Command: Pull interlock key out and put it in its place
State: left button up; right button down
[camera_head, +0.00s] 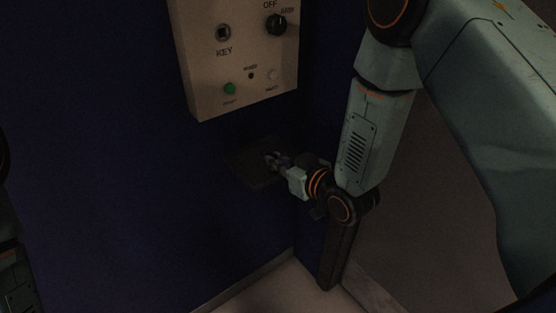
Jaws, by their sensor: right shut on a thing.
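The control panel (243,64) is a pale box on the dark blue wall, with an empty-looking key switch (223,33) above the label KEY. Below it a small dark shelf or tray (246,170) sticks out from the wall. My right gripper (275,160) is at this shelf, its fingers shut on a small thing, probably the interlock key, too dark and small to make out. I cannot tell whether that thing touches the shelf. My left gripper is not in view; only part of my left arm shows at the left edge.
Pale floor (275,291) shows at the bottom. The blue wall left of the panel is clear.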

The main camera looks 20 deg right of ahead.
jog(key=c, duration=1.4)
grip_release()
jog(key=v, duration=1.2)
jog(key=shift+r, duration=0.1)
